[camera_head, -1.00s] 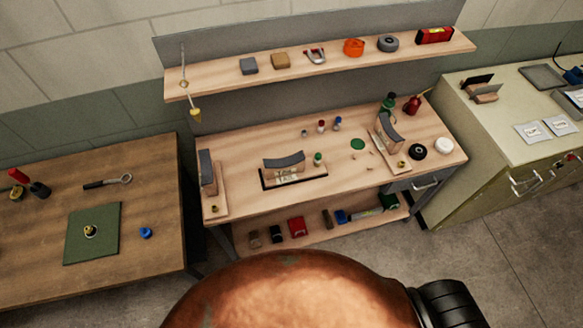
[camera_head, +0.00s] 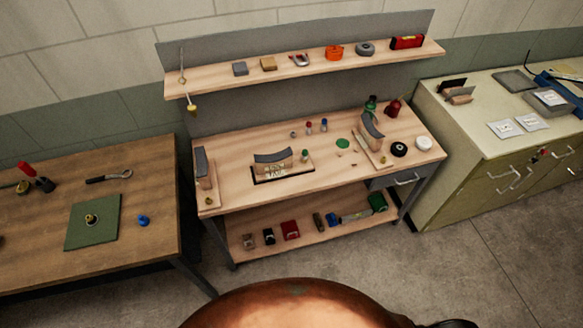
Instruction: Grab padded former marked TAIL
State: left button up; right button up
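A padded former (camera_head: 273,164) with a curved dark grey pad on top stands on a dark-edged base at the middle of the workbench. Lettering shows on its front; it seems to read TAIL on the lower line but is too small to be sure. A second padded former (camera_head: 202,167) stands on a wooden base at the bench's left end. A third padded former (camera_head: 371,130) stands on a board at the right. I can read no marking on these two. Neither of my grippers is in view.
The workbench (camera_head: 232,196) has an upper shelf (camera_head: 215,86) with small items and a lower shelf (camera_head: 290,247) with several more. Small bottles and a black roll (camera_head: 398,149) are near the right former. A brown table (camera_head: 150,200) stands left, a cabinet (camera_head: 450,135) right. Floor shows between.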

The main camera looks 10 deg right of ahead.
aim_at(282, 163)
jog(key=z, duration=1.35)
jog(key=i, duration=0.95)
jog(key=u, duration=2)
